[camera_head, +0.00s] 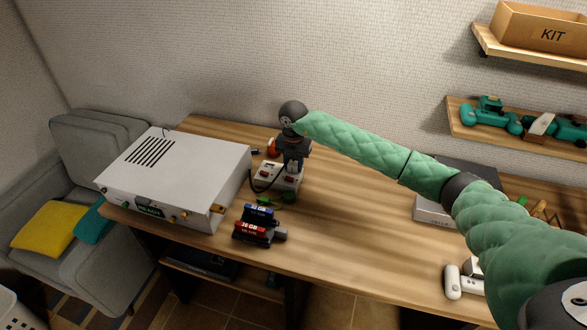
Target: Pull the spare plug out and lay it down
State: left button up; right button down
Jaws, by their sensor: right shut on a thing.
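I cannot tell whether the plug is still seated in a socket. A black cable (252,184) loops at the strip's left side. My left gripper is not in view.
A white device box (190,165) stands left of the strip. The desk (350,215) is clear right of the strip. A grey box (430,211) and a white controller (453,282) lie farther right.

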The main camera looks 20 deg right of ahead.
aim_at(294, 163)
jog(key=shift+r, duration=0.2)
jog(key=shift+r, duration=0.75)
jog(key=shift+r+p, duration=0.1)
jog(key=shift+p, duration=0.2)
jog(key=shift+r+p, duration=0.45)
jog(key=shift+r, duration=1.5)
